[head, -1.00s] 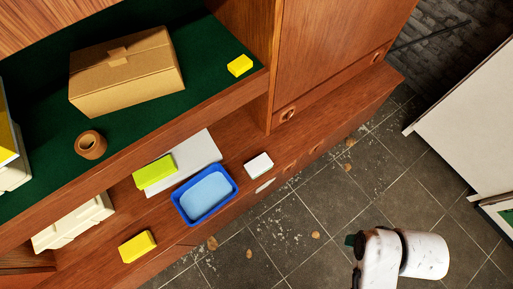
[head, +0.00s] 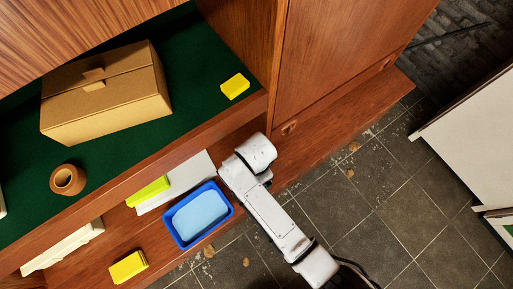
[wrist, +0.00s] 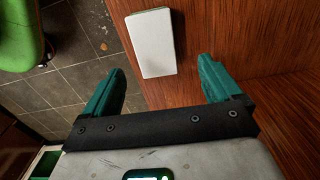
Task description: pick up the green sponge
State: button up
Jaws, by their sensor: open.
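The green sponge (head: 148,191), a lime-green block, lies on the lower wooden shelf at the left edge of a pale flat board (head: 180,180) in the head view. I do not see it in the wrist view. My gripper (wrist: 161,72) is open, its two teal fingers apart with nothing gripped. In the wrist view a white block (wrist: 151,42) lies on the wood just beyond and between the fingertips. In the head view my arm reaches over the shelf to the right of the blue tray and mostly hides the gripper. The sponge is farther left, beyond the tray.
A blue tray (head: 170,227) with a light blue block (head: 200,213) stands beside the board. Yellow blocks lie front left (head: 128,267) and on the upper green shelf (head: 235,86). A cardboard box (head: 105,95) and brown roll (head: 68,180) are also on that shelf, which overhangs the lower one.

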jog(key=f, duration=0.5)
jog(key=f+b, duration=0.1)
jog(key=f, duration=0.1)
jog(key=shift+s+d+f, duration=0.2)
jog(key=shift+s, duration=0.05)
jog(key=c, duration=1)
